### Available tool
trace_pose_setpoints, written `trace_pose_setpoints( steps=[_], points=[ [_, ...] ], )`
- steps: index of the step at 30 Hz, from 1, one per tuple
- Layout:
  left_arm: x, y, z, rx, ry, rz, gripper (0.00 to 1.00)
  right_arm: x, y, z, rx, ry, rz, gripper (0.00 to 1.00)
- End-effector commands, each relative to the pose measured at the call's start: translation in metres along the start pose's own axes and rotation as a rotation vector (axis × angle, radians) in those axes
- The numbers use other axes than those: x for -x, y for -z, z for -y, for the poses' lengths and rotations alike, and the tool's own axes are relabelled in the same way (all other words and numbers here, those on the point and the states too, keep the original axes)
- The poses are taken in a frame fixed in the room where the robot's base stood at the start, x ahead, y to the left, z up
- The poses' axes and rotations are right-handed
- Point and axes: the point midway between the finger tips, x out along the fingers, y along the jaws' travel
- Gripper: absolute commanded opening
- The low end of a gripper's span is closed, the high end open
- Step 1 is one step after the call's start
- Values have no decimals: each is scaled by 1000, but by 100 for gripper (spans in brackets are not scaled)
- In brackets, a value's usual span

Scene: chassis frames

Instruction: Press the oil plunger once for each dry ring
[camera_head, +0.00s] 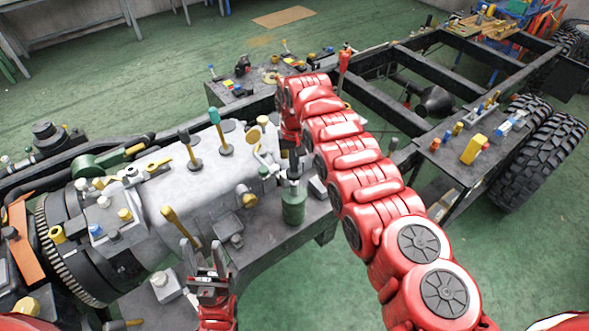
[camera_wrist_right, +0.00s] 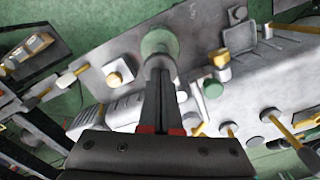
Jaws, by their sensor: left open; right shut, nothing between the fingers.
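A green can (camera_head: 293,207), which looks like the oil can, stands upright on a grey shelf beside the gearbox. Its round green top shows in the right wrist view (camera_wrist_right: 158,40). My right gripper (camera_head: 292,172) is directly above the can, pointing down, with its fingers shut and empty. In the right wrist view the fingertips (camera_wrist_right: 160,75) overlap the middle of the can's top, where the plunger is hidden; I cannot tell whether they touch. My left gripper (camera_head: 205,262) is open and empty in front of the gearbox. I cannot make out which rings are dry.
The grey gearbox (camera_head: 180,200) carries upright levers and yellow and green knobs near my grippers. Black chassis rails (camera_head: 400,120) run to the back right. A side bench (camera_head: 450,150) holds small coloured parts beside the tyres (camera_head: 540,150).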

Motion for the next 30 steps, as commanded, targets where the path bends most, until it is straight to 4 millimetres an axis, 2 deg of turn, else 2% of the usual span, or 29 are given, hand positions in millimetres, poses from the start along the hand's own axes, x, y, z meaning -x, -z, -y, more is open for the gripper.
trace_pose_setpoints(
  steps=[6, 13, 30],
  points=[
    [9, -2, 0, 0, 0, 0, 51, -12, -1, 0, 0, 0, 2, 0],
    [6, -1, 0, 0, 0, 0, 51, -8, -1, 0, 0, 0, 2, 0],
    [-20, 3, 1, 0, 0, 0, 51, 39, 0, 0, 0, 0, 2, 0]
  ],
)
